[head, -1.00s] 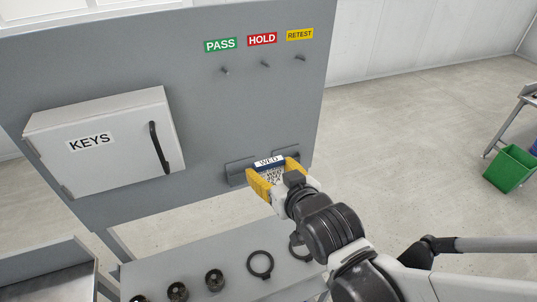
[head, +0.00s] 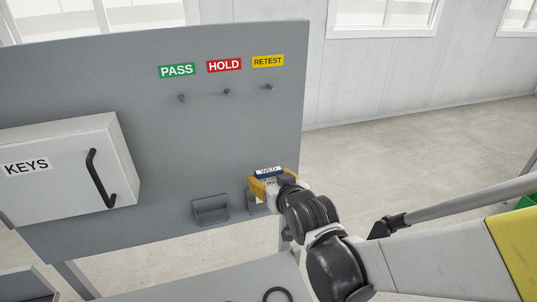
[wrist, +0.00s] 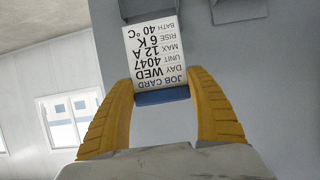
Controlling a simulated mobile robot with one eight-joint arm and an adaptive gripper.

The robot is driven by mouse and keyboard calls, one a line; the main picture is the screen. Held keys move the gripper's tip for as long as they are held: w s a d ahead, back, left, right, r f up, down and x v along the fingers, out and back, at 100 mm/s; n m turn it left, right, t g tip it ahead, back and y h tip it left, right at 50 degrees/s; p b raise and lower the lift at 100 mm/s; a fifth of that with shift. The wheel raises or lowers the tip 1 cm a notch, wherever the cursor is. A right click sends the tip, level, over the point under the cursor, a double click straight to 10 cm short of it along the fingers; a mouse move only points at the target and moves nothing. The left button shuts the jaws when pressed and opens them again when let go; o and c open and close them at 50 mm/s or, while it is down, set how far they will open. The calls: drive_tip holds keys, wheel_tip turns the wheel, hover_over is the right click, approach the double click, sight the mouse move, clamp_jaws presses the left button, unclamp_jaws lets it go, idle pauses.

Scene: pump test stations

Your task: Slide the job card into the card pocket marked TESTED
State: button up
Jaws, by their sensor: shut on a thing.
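The job card (wrist: 155,55) is white with black print and a blue band at its gripped end; its text appears upside down in the wrist view. My gripper (wrist: 160,92), with yellow fingers, is shut on it at the band. In the head view my gripper (head: 271,184) holds the card (head: 268,172) close to the grey panel, over the right card pocket (head: 257,209), which it partly hides. The left card pocket (head: 210,210) is in clear view and looks empty. I cannot tell whether the card touches the right pocket. No TESTED marking is readable.
The grey panel (head: 130,90) carries PASS (head: 177,70), HOLD (head: 224,65) and RETEST (head: 268,61) labels with a peg below each. A white KEYS box (head: 60,170) juts out at the left. A grey bench surface (head: 200,280) lies below. Open floor is at the right.

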drive_tip(key=shift+w+r+b+x, duration=0.1)
drive_tip(key=shift+r+b+x, duration=0.15)
drive_tip(key=shift+x, duration=0.85)
drive_tip(key=shift+w+r+b+x, duration=0.1)
drive_tip(key=shift+r+x, duration=0.15)
drive_tip(key=shift+x, duration=0.9)
drive_tip(key=shift+w+f, duration=0.1)
drive_tip(key=shift+f, duration=0.2)
drive_tip(key=shift+f+b, duration=2.75)
drive_tip(key=shift+f, duration=0.2)
drive_tip(key=o, duration=1.2)
drive_tip(key=shift+c, duration=0.2)
drive_tip(key=shift+r, duration=0.1)
drive_tip(key=v, duration=1.2)
drive_tip(key=s+d+f+m+g+h+b, duration=0.1)
drive_tip(key=s+d+f+g+h+b, duration=0.1)
drive_tip(key=s+d+f, duration=0.3)
drive_tip(key=s+d+f+m+g+h+b, duration=0.1)
drive_tip(key=s+d+f+g+b, duration=0.3)
drive_tip(key=s+d, duration=0.5)
drive_tip(key=shift+s+d+f+m+h+b, duration=0.45)
drive_tip(key=shift+s+f+m, duration=0.15)
drive_tip(key=shift+s+f, duration=0.25)
